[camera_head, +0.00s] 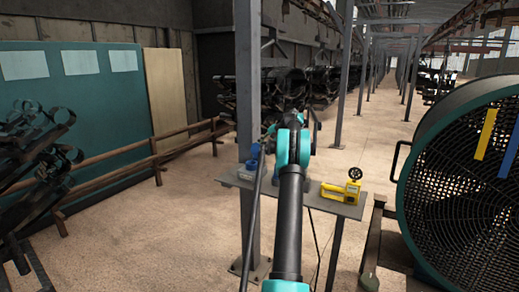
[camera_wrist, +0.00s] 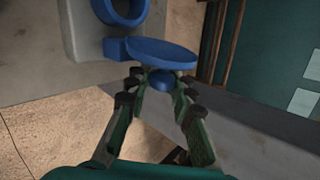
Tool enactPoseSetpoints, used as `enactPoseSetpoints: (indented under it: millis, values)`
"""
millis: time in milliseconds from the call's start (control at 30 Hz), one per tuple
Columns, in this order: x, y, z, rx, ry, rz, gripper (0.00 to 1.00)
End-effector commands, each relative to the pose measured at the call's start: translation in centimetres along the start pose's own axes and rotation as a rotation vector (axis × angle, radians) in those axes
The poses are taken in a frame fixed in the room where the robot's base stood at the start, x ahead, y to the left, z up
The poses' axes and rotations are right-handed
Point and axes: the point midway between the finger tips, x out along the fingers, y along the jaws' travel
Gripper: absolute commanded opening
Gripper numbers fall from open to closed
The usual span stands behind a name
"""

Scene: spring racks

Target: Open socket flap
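The blue socket (camera_head: 252,164) is on the grey post, left of my arm in the head view; it is small there. In the wrist view its round ring (camera_wrist: 143,12) shows at the top, cut by the frame edge. The blue flap (camera_wrist: 152,51) stands out from the socket, angled away from the ring, with the hinge block at its left. A rounded blue knob (camera_wrist: 160,81) sits under the flap. My gripper (camera_wrist: 162,84) has its fingers apart, one on each side of the knob; I cannot tell whether they touch it. My arm hides the gripper in the head view.
The grey post (camera_head: 249,80) rises beside my arm. A small grey shelf (camera_head: 342,205) carries a yellow tool (camera_head: 345,191). A large round fan (camera_head: 460,190) stands at right. Dark metal racks are at left and behind.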

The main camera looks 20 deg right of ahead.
Motion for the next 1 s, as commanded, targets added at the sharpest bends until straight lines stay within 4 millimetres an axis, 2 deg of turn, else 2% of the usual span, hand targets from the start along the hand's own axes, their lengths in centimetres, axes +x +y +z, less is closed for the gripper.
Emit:
enactPoseSetpoints:
  millis: [33, 133, 167, 433, 567, 667, 1000]
  values:
    - [0.0, 0.0, 0.0, 0.000, 0.000, 0.000, 0.31]
    - [0.0, 0.0, 0.0, 0.000, 0.000, 0.000, 0.43]
    - [0.0, 0.0, 0.0, 0.000, 0.000, 0.000, 0.44]
    - [-0.1, 0.0, 0.0, 0.000, -0.001, 0.000, 0.44]
    - [-0.8, 0.0, 0.0, 0.001, 0.000, 0.000, 0.44]
    - [-2.3, 0.0, 0.0, 0.002, 0.001, -0.001, 0.44]
    - [-9.0, 0.1, 0.0, 0.002, 0.000, 0.000, 0.44]
